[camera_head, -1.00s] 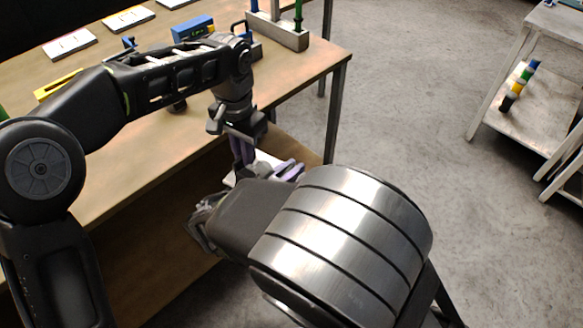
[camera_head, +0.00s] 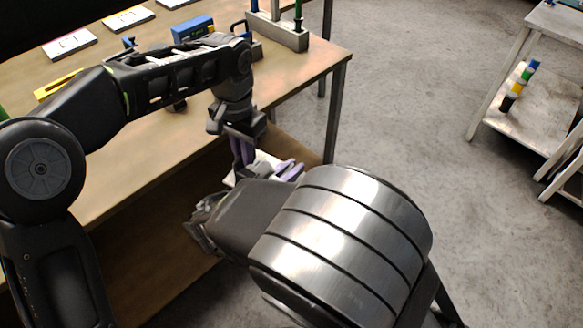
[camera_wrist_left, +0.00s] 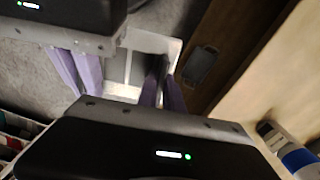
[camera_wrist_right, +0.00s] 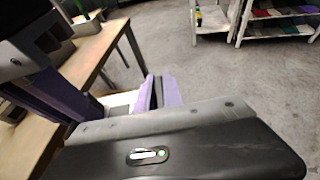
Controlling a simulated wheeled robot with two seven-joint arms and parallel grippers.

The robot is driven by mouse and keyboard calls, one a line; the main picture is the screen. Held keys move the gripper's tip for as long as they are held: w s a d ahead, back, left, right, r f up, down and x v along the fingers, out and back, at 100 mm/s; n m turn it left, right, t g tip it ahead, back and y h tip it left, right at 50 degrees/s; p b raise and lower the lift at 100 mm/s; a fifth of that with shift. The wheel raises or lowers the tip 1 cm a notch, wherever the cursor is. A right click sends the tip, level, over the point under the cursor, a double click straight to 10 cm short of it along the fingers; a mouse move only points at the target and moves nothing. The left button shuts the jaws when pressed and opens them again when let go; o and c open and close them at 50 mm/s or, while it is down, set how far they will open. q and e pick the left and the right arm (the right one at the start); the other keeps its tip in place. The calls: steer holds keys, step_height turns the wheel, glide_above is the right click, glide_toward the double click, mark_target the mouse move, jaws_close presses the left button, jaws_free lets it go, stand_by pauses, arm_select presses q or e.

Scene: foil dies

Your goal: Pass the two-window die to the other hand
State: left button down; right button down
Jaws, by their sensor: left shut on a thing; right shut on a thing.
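The two-window die is a pale, flat frame; in the left wrist view the die (camera_wrist_left: 148,40) shows its light rim and openings. In the head view a pale part of it (camera_head: 264,158) shows between my grippers, mostly hidden. My left gripper (camera_head: 242,152) points down with purple fingers shut on the die. My right gripper (camera_head: 288,170) is shut on the same die from the near right side, its wrist partly hidden by my arm. In the right wrist view the die (camera_wrist_right: 118,100) shows as a pale strip between both grippers' purple fingers.
The die is held off the table's (camera_head: 160,180) front edge, near its right corner. White cards (camera_head: 70,43), a blue block (camera_head: 192,28) and a grey stand with posts (camera_head: 285,35) are on the table. A shelf cart (camera_head: 540,100) stands at the right. Open floor lies between.

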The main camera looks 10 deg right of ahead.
arm_select(q)
steer(key=c, duration=1.4)
jaws_free()
steer(key=w+d+m+t+h, duration=0.1)
steer(key=w+d+t+h, duration=0.2)
steer(key=w+d+t, duration=0.5)
steer(key=s+a+f+n+g, duration=0.1)
steer(key=a+f+n, duration=0.2)
steer(key=a, duration=0.4)
steer(key=s+a+f+n+g, duration=0.1)
steer(key=s+a+f+n, duration=0.1)
steer(key=a+n, duration=0.35)
steer(key=s+a+f+n+g, duration=0.1)
steer(key=s+a+f, duration=0.25)
steer(key=f, duration=0.25)
steer(key=s+a+f+n+g, duration=0.1)
steer(key=s+a+f, duration=0.25)
steer(key=f, duration=0.25)
steer(key=s+d+f+g, duration=0.1)
steer(key=s+d+f, duration=0.2)
steer(key=s+f, duration=0.5)
steer(key=s+d+f+g+h, duration=0.1)
steer(key=s+d+f+g, duration=0.1)
steer(key=s+f, duration=0.6)
steer(key=s+d, duration=0.1)
steer(key=s, duration=0.5)
steer(key=shift+s+d+f, duration=0.15)
steer(key=shift+s+d, duration=0.05)
steer(key=shift+d, duration=0.2)
